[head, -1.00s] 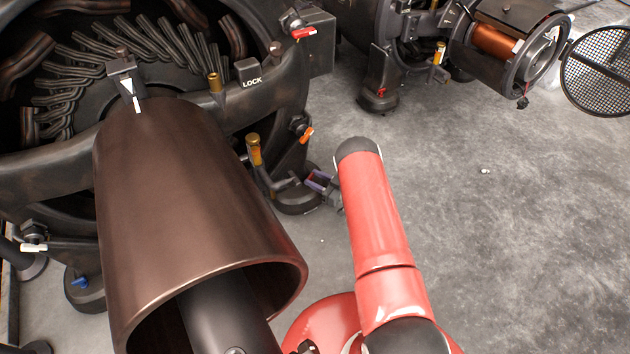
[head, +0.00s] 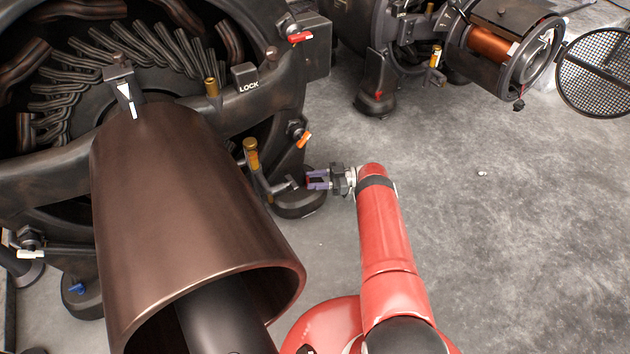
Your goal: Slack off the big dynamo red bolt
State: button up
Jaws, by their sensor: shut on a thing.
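The big dynamo (head: 200,195) fills the left of the head view, with a dark frame and a brown open cylinder. Its right foot (head: 298,206) is a dark round pad on the floor. My gripper (head: 314,180), with purplish fingers, reaches in from the right just above this foot. A small dark red piece, which looks like the red bolt (head: 309,181) of this foot, shows between the fingers. The gripper is shut on it. Most of the bolt is hidden by the fingers. My red arm comes up from the bottom.
Nearby on the big dynamo are an orange-tipped handle (head: 303,140), a red-tipped handle (head: 299,37), a brass cylinder (head: 251,153) and a LOCK block (head: 246,77). A smaller dynamo (head: 500,45) with an open mesh cover (head: 597,70) stands at back right.

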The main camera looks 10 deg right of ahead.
jog(key=shift+n+g, duration=0.3)
jog(key=shift+g, duration=0.2)
dwell(0.3)
jog(key=o, duration=1)
